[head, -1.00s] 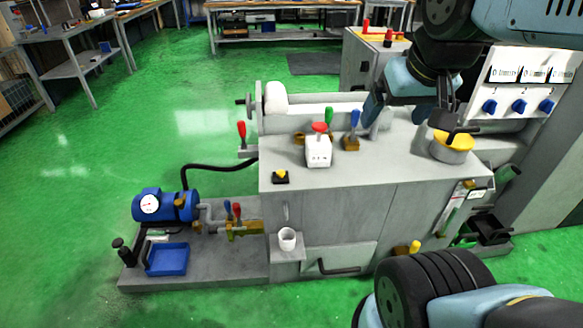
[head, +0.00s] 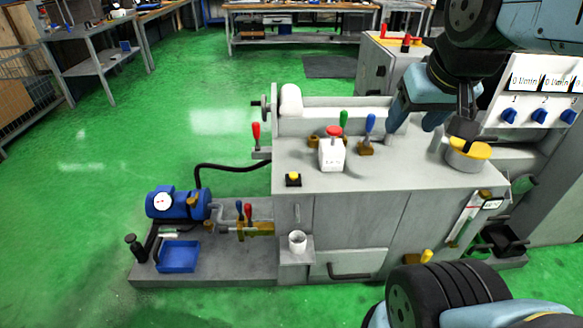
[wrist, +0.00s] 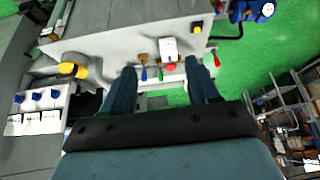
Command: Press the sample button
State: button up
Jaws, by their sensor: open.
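A small yellow button on a black base (head: 293,179) sits at the front left of the grey machine top (head: 400,165). It also shows near the top of the wrist view (wrist: 197,29). Behind it and to its right stands a white box (head: 332,155) with a red mushroom head (head: 334,132). No readable label shows which one is the sample button. My gripper (wrist: 160,68) is open and empty, its two blue-grey fingers spread apart. In the head view it hangs above the right part of the machine top, apart from both buttons.
A green-handled lever (head: 344,120) and a blue-handled lever (head: 370,124) stand right of the white box. A red-handled lever (head: 256,135) is at the left end. A yellow-topped cylinder (head: 468,153) stands at the right. Green floor is open on the left.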

grip_shut()
dwell(0.3)
dwell(0.9)
